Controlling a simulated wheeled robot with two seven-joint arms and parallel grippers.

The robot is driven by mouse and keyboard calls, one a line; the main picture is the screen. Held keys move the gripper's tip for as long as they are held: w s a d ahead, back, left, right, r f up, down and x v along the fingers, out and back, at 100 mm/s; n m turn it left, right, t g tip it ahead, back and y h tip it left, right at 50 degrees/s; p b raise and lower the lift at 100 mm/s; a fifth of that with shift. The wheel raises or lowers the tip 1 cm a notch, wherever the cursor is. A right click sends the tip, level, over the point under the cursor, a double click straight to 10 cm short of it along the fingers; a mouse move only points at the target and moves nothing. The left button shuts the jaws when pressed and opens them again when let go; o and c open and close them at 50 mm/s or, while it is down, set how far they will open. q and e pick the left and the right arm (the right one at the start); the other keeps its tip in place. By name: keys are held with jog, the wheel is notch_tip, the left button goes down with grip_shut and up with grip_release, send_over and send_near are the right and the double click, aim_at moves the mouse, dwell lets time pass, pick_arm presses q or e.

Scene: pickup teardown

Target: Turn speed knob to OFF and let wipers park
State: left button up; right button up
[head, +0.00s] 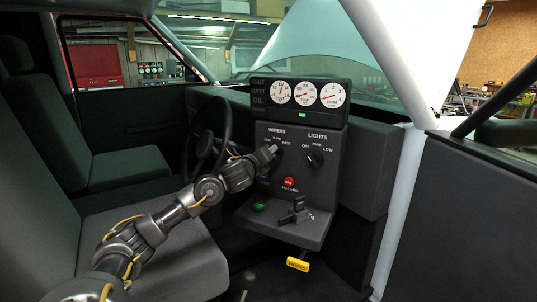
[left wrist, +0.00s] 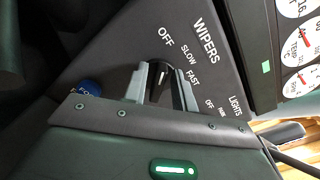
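The wiper speed knob (left wrist: 160,76) is black with a white pointer line, in the left wrist view under the WIPERS label. OFF, SLOW and FAST are printed around it. Its line points up and slightly right, near OFF and SLOW; I cannot tell the exact setting. My left gripper (left wrist: 160,90) has one grey finger on each side of the knob, and they appear to touch it. In the head view my left gripper (head: 270,153) reaches the dark control panel (head: 329,188) and hides most of the knob. The wipers cannot be made out. My right gripper is out of view.
The lights knob (head: 316,158) sits right of the wiper knob. A red hazard button (head: 289,183) and a ledge with small levers (head: 298,211) are below. Three gauges (head: 306,94) are above. The steering wheel (head: 209,135) is to the left.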

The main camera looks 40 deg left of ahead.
pick_arm(q)
jog(key=shift+o, duration=0.5)
jog(key=b+v, duration=0.3)
jog(key=v, duration=0.8)
jog(key=shift+w, duration=0.1)
